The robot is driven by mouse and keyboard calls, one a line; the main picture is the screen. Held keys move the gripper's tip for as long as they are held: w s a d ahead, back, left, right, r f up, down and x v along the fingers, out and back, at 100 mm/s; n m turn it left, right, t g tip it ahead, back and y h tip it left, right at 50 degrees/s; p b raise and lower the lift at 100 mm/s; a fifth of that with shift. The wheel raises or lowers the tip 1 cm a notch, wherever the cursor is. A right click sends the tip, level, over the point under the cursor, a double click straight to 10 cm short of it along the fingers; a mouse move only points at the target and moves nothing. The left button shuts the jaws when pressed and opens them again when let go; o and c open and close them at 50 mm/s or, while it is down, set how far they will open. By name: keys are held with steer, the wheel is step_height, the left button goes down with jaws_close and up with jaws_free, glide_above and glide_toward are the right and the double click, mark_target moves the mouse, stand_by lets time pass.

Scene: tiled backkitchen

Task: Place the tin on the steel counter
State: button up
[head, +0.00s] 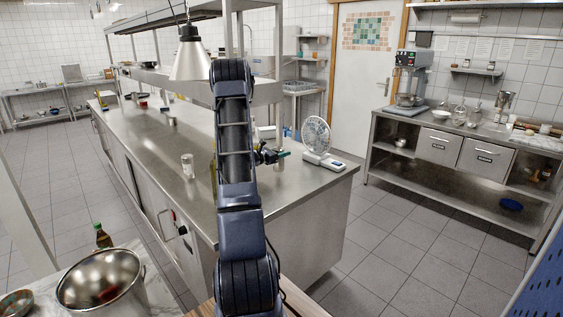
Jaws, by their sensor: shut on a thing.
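My gripper (268,156) shows only in part, as dark pieces just right of my arm, over the counter's right part. It is shut on what seems to be the tin (284,154), of which only a small green edge shows. The rest of it is hidden, and I cannot tell how far it is above the top.
A heat lamp (190,58) and shelf hang above. A steel pot (103,280) and bottle (103,236) are at front left.

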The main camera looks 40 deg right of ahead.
mark_target(276, 149)
steer(key=shift+f, duration=2.2)
steer(key=shift+f, duration=0.15)
steer(key=o, duration=1.2)
steer(key=shift+r, duration=0.2)
steer(key=shift+a, duration=0.3)
steer(key=shift+w+a+r, duration=0.15)
steer(key=shift+a+r, duration=0.05)
steer(key=shift+a, duration=0.45)
steer(key=shift+w+a+r, duration=0.15)
steer(key=shift+a, duration=0.45)
steer(key=shift+s+r, duration=0.1)
steer(key=shift+r, duration=3)
